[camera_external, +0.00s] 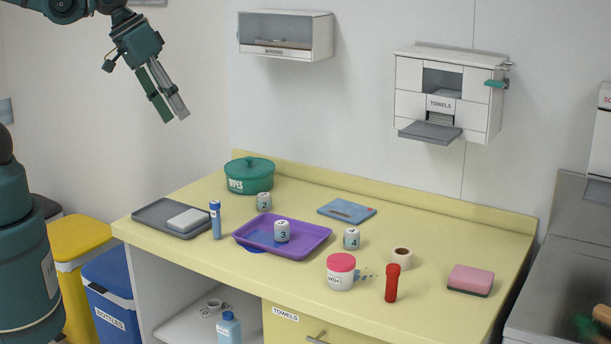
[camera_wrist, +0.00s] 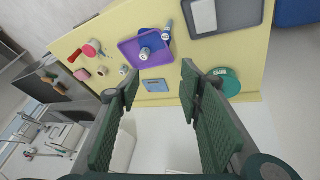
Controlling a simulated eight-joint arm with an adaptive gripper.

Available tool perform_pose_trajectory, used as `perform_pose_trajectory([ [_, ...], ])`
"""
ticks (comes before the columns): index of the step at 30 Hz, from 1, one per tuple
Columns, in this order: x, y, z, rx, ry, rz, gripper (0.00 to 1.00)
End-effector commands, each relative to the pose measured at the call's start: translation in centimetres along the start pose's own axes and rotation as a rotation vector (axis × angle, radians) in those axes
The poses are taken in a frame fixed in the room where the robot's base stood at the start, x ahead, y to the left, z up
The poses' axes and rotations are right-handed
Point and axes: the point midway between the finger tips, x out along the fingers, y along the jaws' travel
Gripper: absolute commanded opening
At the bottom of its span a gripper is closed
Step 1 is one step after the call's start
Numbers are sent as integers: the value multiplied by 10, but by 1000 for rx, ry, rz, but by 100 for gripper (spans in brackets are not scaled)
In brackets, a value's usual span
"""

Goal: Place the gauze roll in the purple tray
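The gauze roll (camera_external: 401,259) is a small white roll with a brown core hole, standing on the yellow counter behind a red-capped tube. A small pale shape that looks like it shows at the left in the wrist view (camera_wrist: 83,73). The purple tray (camera_external: 316,246) lies mid-counter and holds a white container marked 3 (camera_external: 282,232); the tray also shows in the wrist view (camera_wrist: 128,52). My gripper (camera_external: 172,118) is high above the counter's left end, far from both. In the wrist view its fingers (camera_wrist: 160,78) are apart with nothing between them.
A pink-lidded jar (camera_external: 341,272), red tube (camera_external: 391,284), container marked 4 (camera_external: 352,238) and pink sponge (camera_external: 471,279) surround the roll. A green pot (camera_external: 249,176), blue tube (camera_external: 215,220) and grey tray (camera_external: 157,215) are left. Wall cabinets hang above.

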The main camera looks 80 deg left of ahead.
Motion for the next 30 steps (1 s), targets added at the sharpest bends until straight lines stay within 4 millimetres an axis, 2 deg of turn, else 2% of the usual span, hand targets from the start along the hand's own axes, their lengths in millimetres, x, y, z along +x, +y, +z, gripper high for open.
perform_pose_trajectory([
  [7, -16, -14, 25, 160, 62, 6, 37],
  [16, -26, -28, 50, 334, 130, 3, 37],
  [30, -30, -33, 58, 401, 155, -2, 37],
])
